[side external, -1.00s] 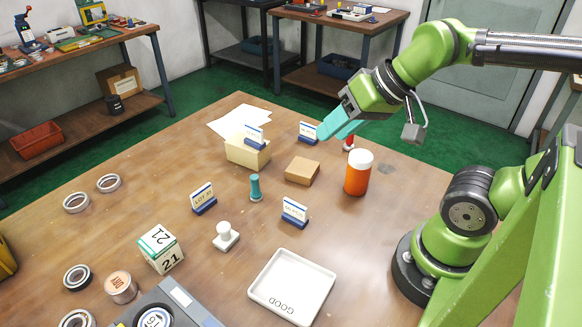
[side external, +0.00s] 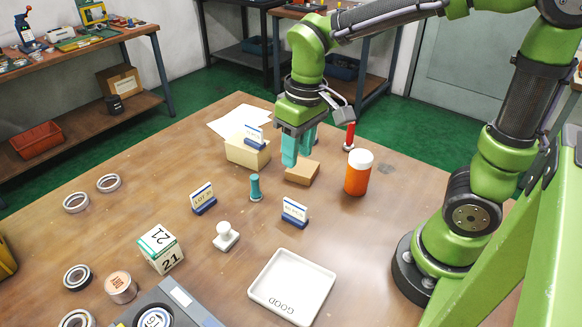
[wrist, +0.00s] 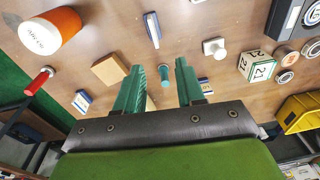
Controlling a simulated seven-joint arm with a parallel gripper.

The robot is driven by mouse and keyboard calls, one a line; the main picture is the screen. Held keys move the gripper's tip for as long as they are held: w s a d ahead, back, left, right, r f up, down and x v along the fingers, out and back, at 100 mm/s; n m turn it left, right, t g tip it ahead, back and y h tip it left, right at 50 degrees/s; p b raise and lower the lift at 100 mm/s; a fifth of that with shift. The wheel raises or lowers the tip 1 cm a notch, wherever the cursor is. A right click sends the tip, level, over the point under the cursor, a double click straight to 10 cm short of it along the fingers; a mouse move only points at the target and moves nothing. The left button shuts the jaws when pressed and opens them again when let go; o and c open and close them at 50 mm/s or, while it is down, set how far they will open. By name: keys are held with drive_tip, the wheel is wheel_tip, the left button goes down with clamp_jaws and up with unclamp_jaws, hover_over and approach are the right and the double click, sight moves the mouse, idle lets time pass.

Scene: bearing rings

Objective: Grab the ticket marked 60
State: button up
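Several small tickets stand in blue holders, and I cannot read 60 on any. One marked LOT (side external: 203,198) stands left of the teal peg (side external: 256,188). One ending in PCS (side external: 295,211) stands behind the white tray. One (side external: 255,136) sits on the pale yellow block (side external: 247,153). A fourth ticket shows in the wrist view (wrist: 82,101), left of the fingers; my gripper hides it in the side view. My gripper (side external: 298,153) points down, open and empty, above the table by the brown box (side external: 302,173). Its spread fingers show in the wrist view (wrist: 159,65).
An orange bottle (side external: 358,173) and a red-handled tool (side external: 349,137) stand right of my gripper. A white knob (side external: 226,237), a 21 cube (side external: 160,250), rings (side external: 77,277) and a tray marked GOOD (side external: 291,287) lie nearer the camera.

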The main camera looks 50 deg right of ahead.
hover_over(295, 203)
drive_tip(key=shift+n+g+h, duration=0.3)
drive_tip(key=shift+n+g, duration=0.1)
drive_tip(key=f, duration=1)
drive_tip(key=shift+s+a+f, duration=0.1)
drive_tip(key=shift+s+f, duration=0.1)
drive_tip(key=shift+s, duration=0.05)
drive_tip(key=shift+w+f, duration=0.2)
drive_tip(key=shift+f, duration=2.85)
clamp_jaws()
